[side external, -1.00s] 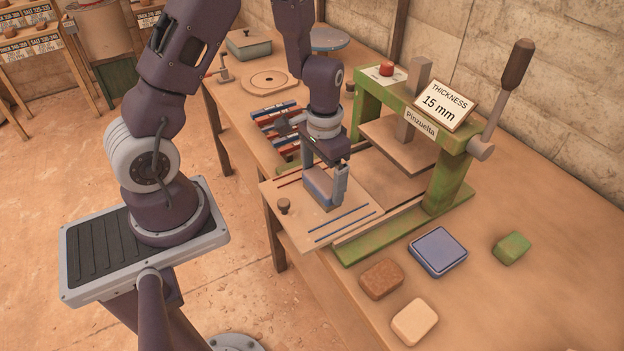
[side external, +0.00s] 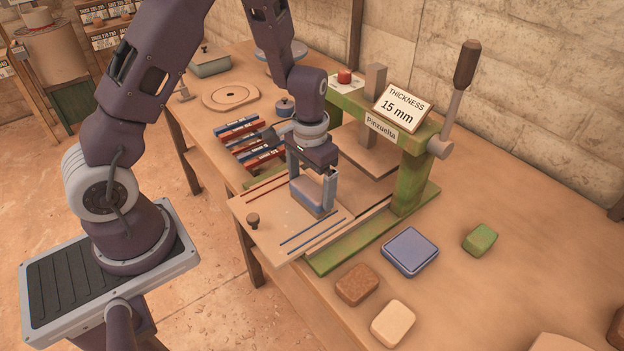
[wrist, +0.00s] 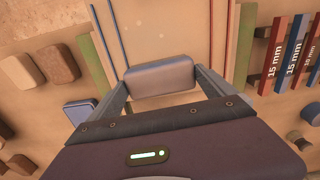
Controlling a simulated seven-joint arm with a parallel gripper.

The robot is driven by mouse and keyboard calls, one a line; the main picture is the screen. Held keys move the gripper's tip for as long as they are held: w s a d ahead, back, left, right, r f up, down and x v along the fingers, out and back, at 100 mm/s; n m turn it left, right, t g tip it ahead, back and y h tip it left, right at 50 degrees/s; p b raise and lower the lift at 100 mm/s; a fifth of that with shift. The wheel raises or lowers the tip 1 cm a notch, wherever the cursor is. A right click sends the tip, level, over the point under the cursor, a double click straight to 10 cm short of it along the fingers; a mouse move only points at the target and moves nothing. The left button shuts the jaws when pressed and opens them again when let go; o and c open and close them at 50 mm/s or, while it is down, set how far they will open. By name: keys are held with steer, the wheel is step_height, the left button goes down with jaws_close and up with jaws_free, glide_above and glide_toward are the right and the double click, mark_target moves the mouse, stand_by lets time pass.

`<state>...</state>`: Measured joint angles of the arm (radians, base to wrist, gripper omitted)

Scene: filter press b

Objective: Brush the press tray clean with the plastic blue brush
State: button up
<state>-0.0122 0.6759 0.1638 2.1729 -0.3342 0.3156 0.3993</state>
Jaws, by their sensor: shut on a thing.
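My gripper (side external: 312,187) is shut on the blue brush (side external: 311,197), a blue-grey block with rounded edges. The brush is low over the pale press tray (side external: 270,218), near its press side; I cannot tell whether it touches. In the wrist view the brush (wrist: 160,78) lies across between the two fingers, and its underside is hidden. The tray (wrist: 185,30) has red and blue strips along its sides, a dark knob and a few small pale specks. It sits drawn out in front of the green press (side external: 411,185).
A blue square pad (side external: 410,251), a brown block (side external: 357,284), a cream block (side external: 393,322) and a green block (side external: 480,239) lie on the table right of the press. A rack of red and blue strips (side external: 245,140) stands behind the tray. The press lever (side external: 458,95) stands upright.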

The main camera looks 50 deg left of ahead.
steer(key=shift+s, duration=4.65)
steer(key=shift+w+r, duration=0.1)
steer(key=shift+r, duration=0.3)
step_height(320, 180, up, 8)
steer(key=shift+f, duration=0.2)
